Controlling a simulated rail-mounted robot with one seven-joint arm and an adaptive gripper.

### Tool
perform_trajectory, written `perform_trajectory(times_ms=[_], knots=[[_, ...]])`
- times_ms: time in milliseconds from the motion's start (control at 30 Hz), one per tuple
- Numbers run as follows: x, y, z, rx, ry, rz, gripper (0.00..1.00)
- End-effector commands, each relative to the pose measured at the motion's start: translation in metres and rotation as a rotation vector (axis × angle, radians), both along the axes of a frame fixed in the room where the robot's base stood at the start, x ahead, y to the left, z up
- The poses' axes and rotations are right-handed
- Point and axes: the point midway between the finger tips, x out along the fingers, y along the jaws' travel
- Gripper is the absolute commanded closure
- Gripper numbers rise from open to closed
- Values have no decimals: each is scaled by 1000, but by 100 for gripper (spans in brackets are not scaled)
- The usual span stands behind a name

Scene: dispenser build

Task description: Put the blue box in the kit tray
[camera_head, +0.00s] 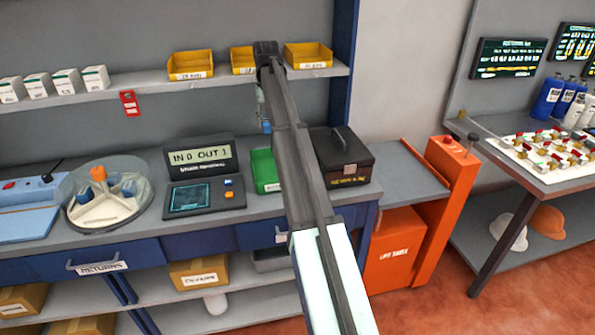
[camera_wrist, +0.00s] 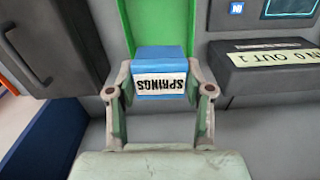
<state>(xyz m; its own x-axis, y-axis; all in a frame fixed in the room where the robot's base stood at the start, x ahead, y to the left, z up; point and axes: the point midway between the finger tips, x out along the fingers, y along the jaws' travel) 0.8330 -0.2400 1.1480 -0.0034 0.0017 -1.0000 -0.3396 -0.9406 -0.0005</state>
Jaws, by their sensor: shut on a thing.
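The blue box (camera_wrist: 160,58), with a white "SPRINGS" label that reads upside down, is between the fingers of my gripper (camera_wrist: 160,105) in the wrist view. The fingers are shut on its two sides. In the head view the box (camera_head: 266,127) shows as a small blue patch below my gripper (camera_head: 262,108), partly behind my arm. The green kit tray (camera_head: 264,168) lies on the bench, its right part hidden by my arm. In the wrist view the tray (camera_wrist: 154,22) shows beyond the box, which covers part of it. The box appears above the bench, near the tray.
A black toolbox (camera_head: 345,163) stands right of the tray. A counter display (camera_head: 200,157) with a control panel (camera_head: 204,197) stands left of it. A shelf (camera_head: 222,79) with yellow bins (camera_head: 190,64) runs above. A round bowl (camera_head: 85,220) is further left.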

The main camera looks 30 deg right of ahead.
Motion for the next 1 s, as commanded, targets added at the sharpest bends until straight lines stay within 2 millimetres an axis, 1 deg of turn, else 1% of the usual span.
perform_trajectory(times_ms=[67,167,267,700,833,1000], knots=[[0,1,-1,-1,-3,34,93],[0,0,-8,-1,-4,59,93],[-1,1,-24,0,-2,64,93],[-1,0,-126,0,-2,61,93],[0,0,-147,-1,-3,61,93],[1,0,-157,-1,-5,61,93]])
